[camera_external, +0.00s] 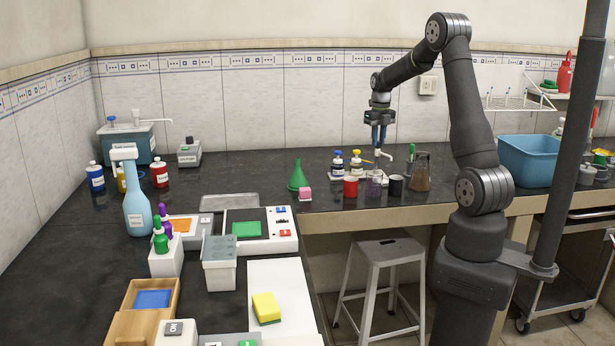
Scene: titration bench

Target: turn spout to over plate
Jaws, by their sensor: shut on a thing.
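My gripper (378,145) points down over the back of the dark bench, among small bottles and cups. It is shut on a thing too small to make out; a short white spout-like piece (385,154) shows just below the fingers. A blue-grey tank (127,144) stands at the back left, with a white spout (158,121) on its top reaching to the right. That spout is far from my gripper. I cannot tell which thing is the plate; a white device with a green square (247,229) and a grey metal tray (229,202) lie mid-bench.
Two small bottles (338,163), a red cup (351,188), a black cup (396,185) and a brown grater-like thing (421,173) crowd around my gripper. A green funnel (297,177) stands left of them. A blue basin (527,160) is at the right.

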